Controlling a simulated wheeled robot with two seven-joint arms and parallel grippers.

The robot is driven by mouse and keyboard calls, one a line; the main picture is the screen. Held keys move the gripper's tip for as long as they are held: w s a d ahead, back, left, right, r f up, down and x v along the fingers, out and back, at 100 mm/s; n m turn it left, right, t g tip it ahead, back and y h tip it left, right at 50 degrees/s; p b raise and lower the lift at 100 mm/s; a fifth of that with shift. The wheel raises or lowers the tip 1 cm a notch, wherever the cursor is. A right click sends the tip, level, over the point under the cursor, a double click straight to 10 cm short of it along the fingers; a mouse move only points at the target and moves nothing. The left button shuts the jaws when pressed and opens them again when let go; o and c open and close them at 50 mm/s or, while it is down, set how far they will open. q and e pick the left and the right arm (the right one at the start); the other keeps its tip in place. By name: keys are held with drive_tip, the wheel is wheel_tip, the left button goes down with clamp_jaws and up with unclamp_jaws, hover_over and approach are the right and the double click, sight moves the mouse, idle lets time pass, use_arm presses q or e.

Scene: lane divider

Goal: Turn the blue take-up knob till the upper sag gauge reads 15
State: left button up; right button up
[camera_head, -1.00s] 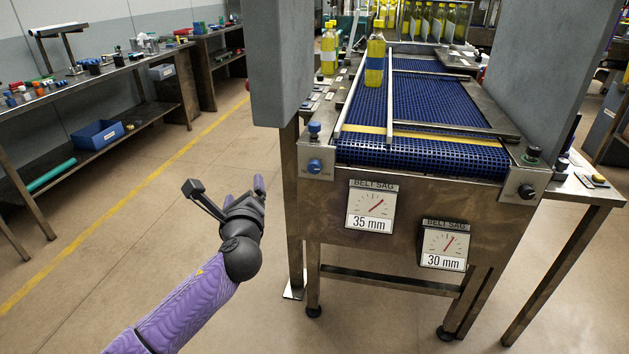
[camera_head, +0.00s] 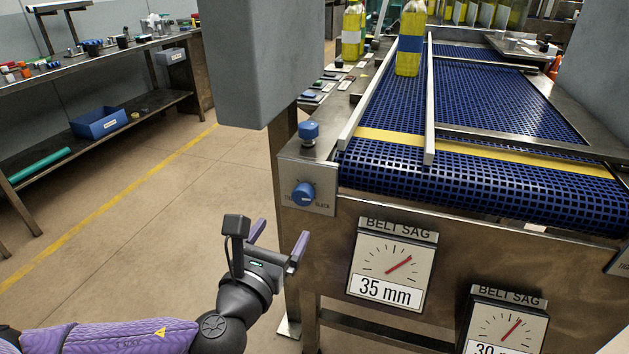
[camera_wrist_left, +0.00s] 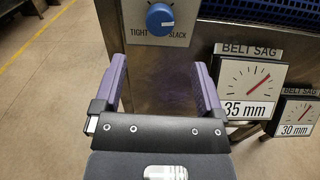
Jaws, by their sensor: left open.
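The blue take-up knob (camera_head: 303,194) sits on a metal plate at the left corner of the conveyor front. In the left wrist view the knob (camera_wrist_left: 160,19) shows above and between my fingers, on a plate marked TIGHT at left and SLACK at right. The upper sag gauge (camera_head: 391,264) reads 35 mm; it also shows in the left wrist view (camera_wrist_left: 249,87). The lower gauge (camera_head: 505,322) reads 30 mm in the left wrist view. My left gripper (camera_head: 277,243) is open and empty, below and left of the knob, apart from it. My right gripper is not in view.
A second blue knob (camera_head: 309,131) stands upright on top of the corner. A grey panel (camera_head: 262,60) hangs above and left of it. A yellow bottle (camera_head: 409,45) stands on the blue belt (camera_head: 480,110). The floor at left is clear.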

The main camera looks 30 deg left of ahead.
sight(301, 199)
use_arm(q)
drive_tip(key=b+x, duration=0.3)
drive_tip(key=x, duration=0.5)
drive_tip(key=shift+w+a, duration=0.1)
drive_tip(key=shift+w, duration=0.25)
drive_tip(key=shift+w+a, duration=0.1)
drive_tip(key=shift+w, duration=0.3)
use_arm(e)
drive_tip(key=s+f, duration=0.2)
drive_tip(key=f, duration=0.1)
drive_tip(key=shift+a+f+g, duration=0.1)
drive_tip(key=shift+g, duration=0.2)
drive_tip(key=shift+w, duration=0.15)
use_arm(q)
drive_tip(key=shift+c, duration=0.5)
clamp_jaws()
drive_tip(key=shift+r, duration=0.1)
